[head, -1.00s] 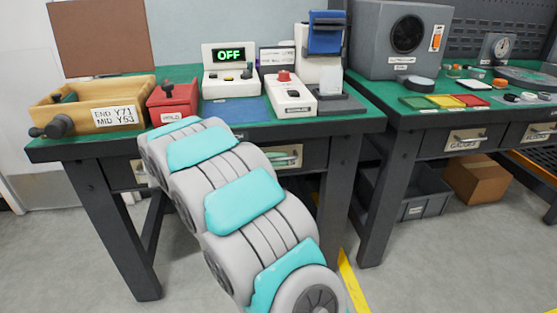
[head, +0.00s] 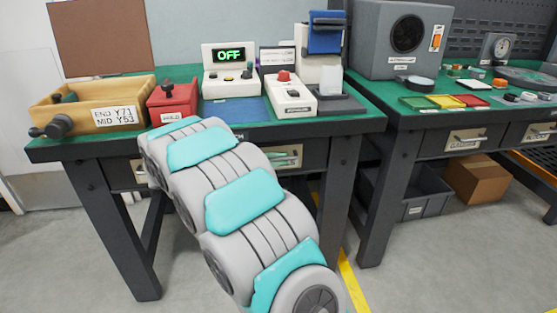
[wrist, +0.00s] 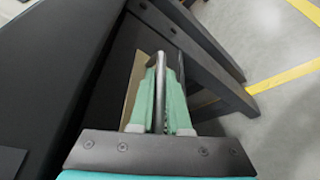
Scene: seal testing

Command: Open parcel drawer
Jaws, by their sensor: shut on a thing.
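A drawer with a beige front (head: 287,158) sits under the top of the left bench. My arm covers most of it in the head view, so its label cannot be read there. In the wrist view the beige drawer front (wrist: 134,92) shows beside a round metal handle bar (wrist: 158,62). My gripper (wrist: 160,78) has its green fingers on both sides of this bar and is shut on it. I cannot tell whether the drawer stands out from the bench.
On the left bench (head: 340,128) stand a wooden box (head: 88,116), a red box (head: 172,100), an OFF display unit (head: 229,70) and a white device (head: 290,94). The right bench has a GAUGES drawer (head: 462,141). A grey bin (head: 425,195) and a cardboard box (head: 476,180) are below.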

